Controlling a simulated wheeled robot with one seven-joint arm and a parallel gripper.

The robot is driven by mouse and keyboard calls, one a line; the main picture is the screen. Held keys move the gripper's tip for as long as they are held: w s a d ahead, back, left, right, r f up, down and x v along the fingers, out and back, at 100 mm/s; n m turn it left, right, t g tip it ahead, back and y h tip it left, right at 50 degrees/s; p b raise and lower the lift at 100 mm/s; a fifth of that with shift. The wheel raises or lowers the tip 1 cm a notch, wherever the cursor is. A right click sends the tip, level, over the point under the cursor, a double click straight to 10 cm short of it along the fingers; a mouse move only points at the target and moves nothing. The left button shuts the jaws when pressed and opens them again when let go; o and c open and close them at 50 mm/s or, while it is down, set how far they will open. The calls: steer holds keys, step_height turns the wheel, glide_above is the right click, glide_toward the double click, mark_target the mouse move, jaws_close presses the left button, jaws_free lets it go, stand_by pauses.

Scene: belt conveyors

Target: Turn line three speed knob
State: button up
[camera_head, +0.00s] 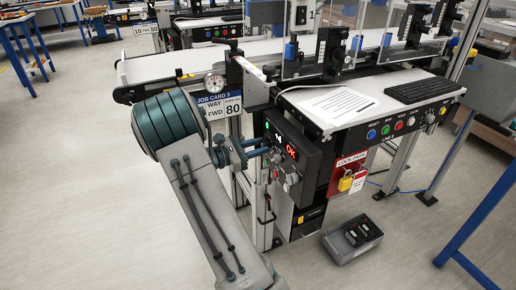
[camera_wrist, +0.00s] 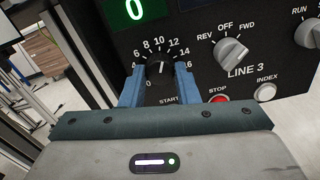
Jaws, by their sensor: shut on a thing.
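The line three speed knob (camera_wrist: 157,69) is a black dial on a dark panel marked LINE 3, with a printed scale running from 0 to about 16. Its white mark points roughly up, near the 8 to 10 part of the scale. My gripper (camera_wrist: 158,86) has its blue fingers on either side of the knob, shut on it. In the head view, my gripper (camera_head: 262,147) reaches the left part of the control box (camera_head: 300,155); the knob is hidden there. A green display (camera_wrist: 134,9) above the knob reads 0.
A REV/OFF/FWD selector (camera_wrist: 231,51), a red STOP button (camera_wrist: 218,98) and a white INDEX button (camera_wrist: 265,92) sit right of the knob. A job card (camera_head: 220,105) reads FWD 80. A red lock panel (camera_head: 347,174) with padlocks is nearby. A grey box (camera_head: 352,238) stands on the floor.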

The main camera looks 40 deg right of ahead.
steer(key=shift+m+b, duration=0.7)
steer(key=shift+m, duration=1.1)
steer(key=o, duration=1)
steer(key=shift+a, duration=0.15)
steer(key=p+v, duration=0.2)
steer(key=v, duration=1.1)
steer(key=shift+a, duration=0.35)
